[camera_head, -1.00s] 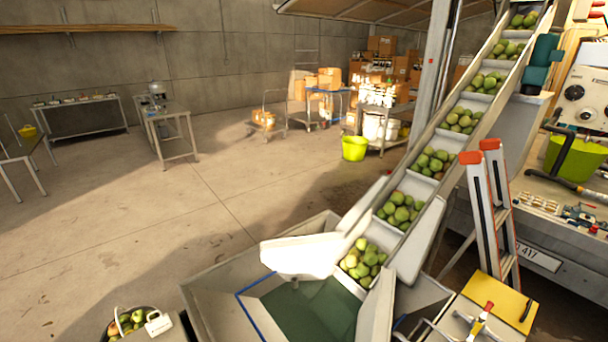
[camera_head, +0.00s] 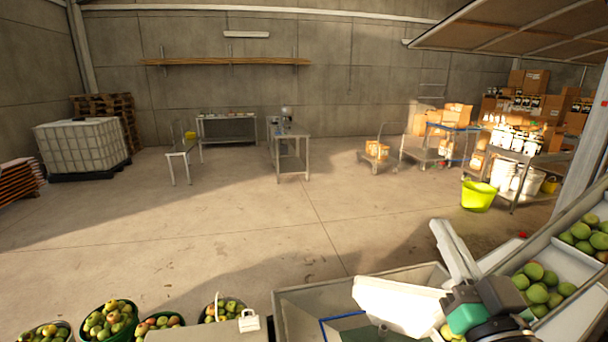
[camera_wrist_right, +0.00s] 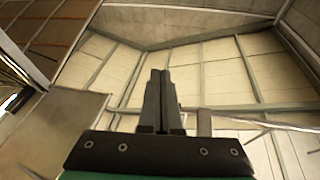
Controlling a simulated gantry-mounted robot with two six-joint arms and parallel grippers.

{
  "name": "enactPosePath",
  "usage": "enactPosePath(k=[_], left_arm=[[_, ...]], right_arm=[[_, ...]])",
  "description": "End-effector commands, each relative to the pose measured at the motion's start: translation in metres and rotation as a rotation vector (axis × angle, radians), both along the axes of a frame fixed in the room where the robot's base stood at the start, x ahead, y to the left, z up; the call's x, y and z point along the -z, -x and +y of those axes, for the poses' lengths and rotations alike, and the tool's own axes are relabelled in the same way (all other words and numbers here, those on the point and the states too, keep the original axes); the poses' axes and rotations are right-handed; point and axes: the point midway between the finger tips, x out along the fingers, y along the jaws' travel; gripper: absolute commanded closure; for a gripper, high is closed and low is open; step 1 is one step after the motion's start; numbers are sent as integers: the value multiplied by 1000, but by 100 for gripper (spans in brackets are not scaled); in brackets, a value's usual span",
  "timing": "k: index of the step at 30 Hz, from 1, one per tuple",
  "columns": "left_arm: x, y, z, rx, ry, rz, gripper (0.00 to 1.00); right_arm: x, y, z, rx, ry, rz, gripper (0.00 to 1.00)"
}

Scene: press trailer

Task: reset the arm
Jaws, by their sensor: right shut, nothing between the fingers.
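My right gripper (camera_wrist_right: 160,74) shows in the right wrist view with its two dark grey fingers together and nothing between them. It points up toward the pale ceiling panels and beams. In the head view a green, grey and black part of my right arm (camera_head: 470,316) stands at the lower right, in front of the conveyor and beside the white hopper panel (camera_head: 398,304). The fingers cannot be made out clearly there. My left gripper is in neither current view.
The conveyor with green fruit (camera_head: 542,285) rises at the right edge. Baskets of apples (camera_head: 108,320) stand along the bottom left. A yellow-green bucket (camera_head: 478,195) and a loaded cart (camera_head: 525,155) stand at the right. The middle floor (camera_head: 250,225) is clear.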

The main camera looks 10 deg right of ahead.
Motion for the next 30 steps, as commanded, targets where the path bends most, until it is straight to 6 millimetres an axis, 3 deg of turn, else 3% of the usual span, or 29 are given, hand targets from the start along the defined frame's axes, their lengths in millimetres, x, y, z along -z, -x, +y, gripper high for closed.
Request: enactPosePath(k=[1, 4, 6, 8, 9, 10, 12, 15, 19, 23, 30], left_arm=[[0, 0, 0, 0, 0, 0, 50], [0, 0, 0, 0, 0, 0, 50], [0, 0, 0, 0, 0, 0, 50], [0, 0, 0, 0, 0, 0, 50], [-13, 0, 0, 0, 0, 2, 50], [-40, -1, 0, 0, 0, 4, 50], [-72, 0, 0, 0, 0, -1, 50], [-111, 0, 0, 0, 0, -2, 50], [-150, 0, 0, 0, 0, -1, 50], [-163, 0, 0, 0, 0, 0, 50], [-159, 0, 0, 0, 0, 1, 50]], right_arm=[[-35, 19, 23, -43, 10, -92, 100], [-93, 66, 54, -103, 28, -266, 100], [-126, 104, 62, -120, 42, -388, 100], [-146, 141, 62, -114, 66, -492, 100], [-164, 153, 63, -98, 103, -526, 100], [-190, 149, 63, -100, 99, -514, 100], [-219, 147, 62, -100, 97, -510, 100], [-258, 147, 62, -99, 96, -509, 100], [-296, 146, 62, -99, 96, -507, 100], [-310, 146, 62, -99, 96, -506, 100], [-306, 146, 62, -99, 96, -505, 100]])
